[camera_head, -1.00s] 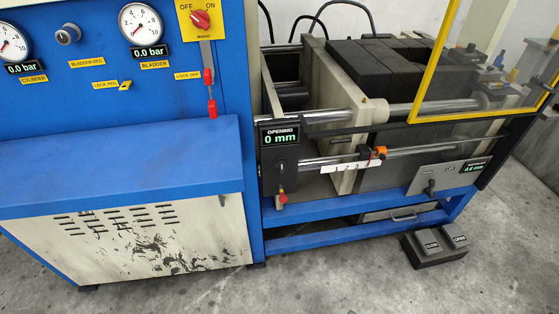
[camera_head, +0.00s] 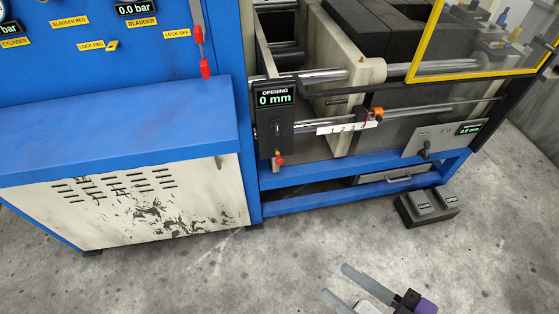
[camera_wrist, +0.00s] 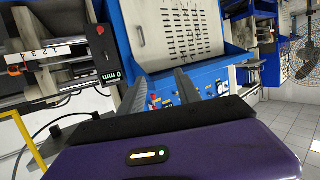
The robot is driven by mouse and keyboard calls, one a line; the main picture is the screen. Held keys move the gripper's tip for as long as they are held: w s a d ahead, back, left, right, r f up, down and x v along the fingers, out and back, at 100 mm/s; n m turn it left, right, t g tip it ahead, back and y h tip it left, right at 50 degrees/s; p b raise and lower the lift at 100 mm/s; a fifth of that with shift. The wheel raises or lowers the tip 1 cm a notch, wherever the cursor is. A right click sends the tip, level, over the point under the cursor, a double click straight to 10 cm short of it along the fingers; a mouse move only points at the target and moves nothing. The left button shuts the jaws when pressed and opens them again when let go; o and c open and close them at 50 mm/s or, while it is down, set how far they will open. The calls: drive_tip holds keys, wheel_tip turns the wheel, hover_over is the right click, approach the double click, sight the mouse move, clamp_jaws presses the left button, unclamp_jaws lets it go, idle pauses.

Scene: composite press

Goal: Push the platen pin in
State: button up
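No part is labelled as the platen pin, so I cannot tell which one it is. Candidates on the press front are an orange-and-black piece (camera_head: 377,114) at the right end of the numbered strip (camera_head: 342,127), and a small red knob (camera_head: 279,160) below the black OPENING panel (camera_head: 276,118), which reads 0 mm. The wrist view also shows the orange piece (camera_wrist: 14,70) and the numbered strip (camera_wrist: 35,51) at upper left. My gripper (camera_head: 337,281) is open and empty, low in front of the press over the floor. Its parted fingers (camera_wrist: 160,82) show in the wrist view.
A blue cabinet (camera_head: 110,135) stands at left. A yellow-framed clear guard (camera_head: 411,62) is at upper right. A lever panel (camera_head: 440,139) is at the right front. A foot pedal box (camera_head: 426,206) sits on the floor. The floor before the press is otherwise clear.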

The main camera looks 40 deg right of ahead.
idle(0.3)
drive_tip(key=shift+f, duration=0.1)
drive_tip(key=c, duration=0.4)
drive_tip(key=w, duration=0.1)
drive_tip(key=b, duration=0.1)
drive_tip(key=w+t, duration=0.1)
drive_tip(key=shift+w+d+f+h, duration=0.15)
drive_tip(key=shift+w+d+h, duration=0.1)
drive_tip(key=shift+w+h, duration=0.05)
clamp_jaws()
drive_tip(key=m+h+b, duration=0.6)
drive_tip(key=m+h, duration=0.3)
drive_tip(key=m, duration=1.5)
approach(280, 163)
drive_tip(key=shift+m+g, duration=0.4)
drive_tip(key=b+x, duration=0.1)
drive_tip(key=x, duration=0.6)
drive_tip(key=shift+a+b, duration=0.15)
drive_tip(key=shift+b, duration=0.2)
